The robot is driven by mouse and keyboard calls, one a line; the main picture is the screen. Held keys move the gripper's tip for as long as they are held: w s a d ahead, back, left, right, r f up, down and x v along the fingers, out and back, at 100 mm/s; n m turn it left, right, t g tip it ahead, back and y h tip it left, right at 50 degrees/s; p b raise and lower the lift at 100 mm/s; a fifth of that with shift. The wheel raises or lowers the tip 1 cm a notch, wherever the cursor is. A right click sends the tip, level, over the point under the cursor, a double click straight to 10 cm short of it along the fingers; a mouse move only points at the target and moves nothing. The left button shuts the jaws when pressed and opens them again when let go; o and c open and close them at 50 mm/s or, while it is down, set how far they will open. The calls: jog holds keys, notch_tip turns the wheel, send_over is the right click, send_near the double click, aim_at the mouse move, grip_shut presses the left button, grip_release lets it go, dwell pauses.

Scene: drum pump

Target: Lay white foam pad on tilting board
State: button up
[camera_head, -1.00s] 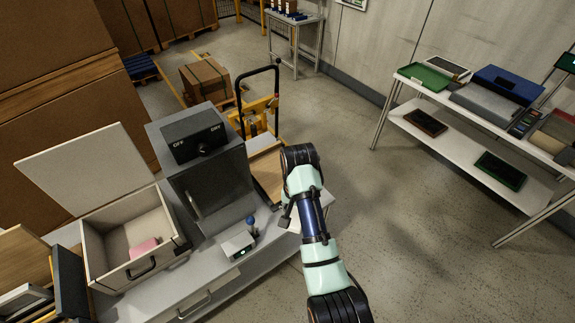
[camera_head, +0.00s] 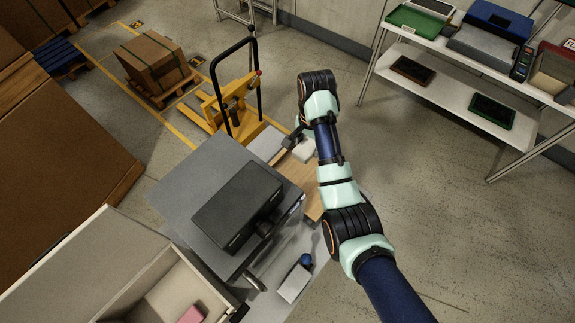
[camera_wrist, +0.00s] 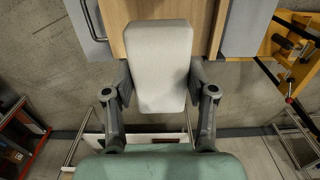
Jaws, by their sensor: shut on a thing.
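The white foam pad (camera_wrist: 158,60) is a pale block held between the two fingers of my gripper (camera_wrist: 159,80) in the wrist view. In the head view, the pad (camera_head: 304,150) shows beside my wrist. The wooden board (camera_head: 312,202), which looks like the tilting board, lies past the grey cabinet, partly hidden by my arm. In the wrist view, the board (camera_wrist: 116,28) is behind the pad at the top. The pad overlaps the board in both views; I cannot tell whether they touch. My gripper (camera_head: 296,137) is partly hidden in the head view.
A grey cabinet (camera_head: 180,190) with a black box on top stands left of the board. A yellow lift cart (camera_head: 232,100) stands behind. An open drawer (camera_head: 165,300) holds a pink block (camera_head: 191,315). A shelf (camera_head: 460,85) stands at right. Open floor (camera_head: 440,210) lies right of my arm.

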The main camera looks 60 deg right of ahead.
jog(key=b, duration=0.8)
send_over(305, 180)
notch_tip(305, 180, down, 16)
jog(key=shift+r, duration=0.2)
jog(key=shift+f+b, duration=0.4)
jog(key=shift+f, duration=1.85)
jog(key=shift+f, duration=0.1)
jog(key=shift+f, duration=0.15)
jog(key=o, duration=0.8)
jog(key=shift+o, duration=0.2)
notch_tip(305, 180, up, 12)
jog(key=p, duration=0.3)
jog(key=shift+r, duration=0.25)
